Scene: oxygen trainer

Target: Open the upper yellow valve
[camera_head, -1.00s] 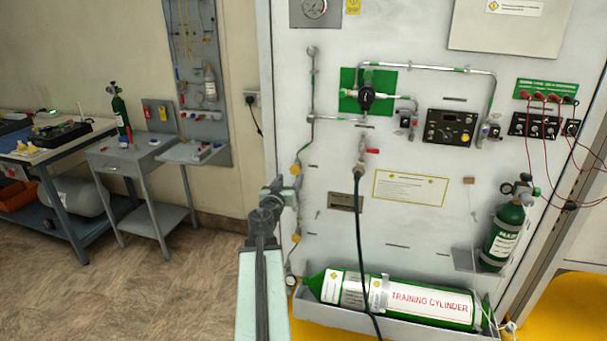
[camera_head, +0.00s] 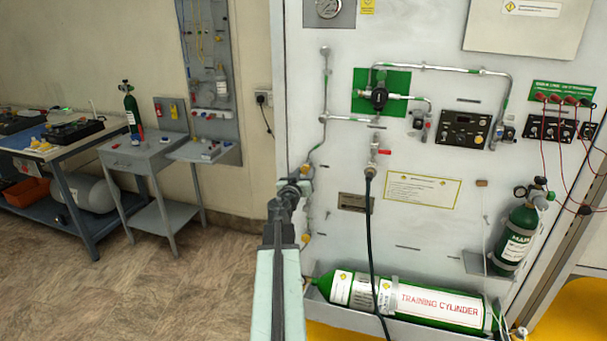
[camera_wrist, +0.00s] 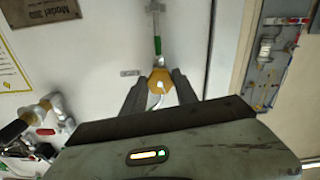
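The upper yellow valve (camera_head: 307,170) sits on a thin pipe at the left side of the white panel. In the wrist view the yellow valve (camera_wrist: 159,82) appears ahead of my gripper, in line with the gap between the fingertips. My gripper (camera_wrist: 158,88) is open, with one finger on each side of that gap. I cannot tell whether the fingers touch the valve. In the head view my gripper (camera_head: 303,186) overlaps the lower edge of the valve and partly hides it. A lower yellow valve (camera_head: 305,239) shows on the same pipe line.
A red-handled valve with a dark hose (camera_head: 372,160) is to the right. A green training cylinder (camera_head: 420,298) lies in a tray at the panel's base. A grey side table (camera_head: 140,150) stands to the left, with open floor before it.

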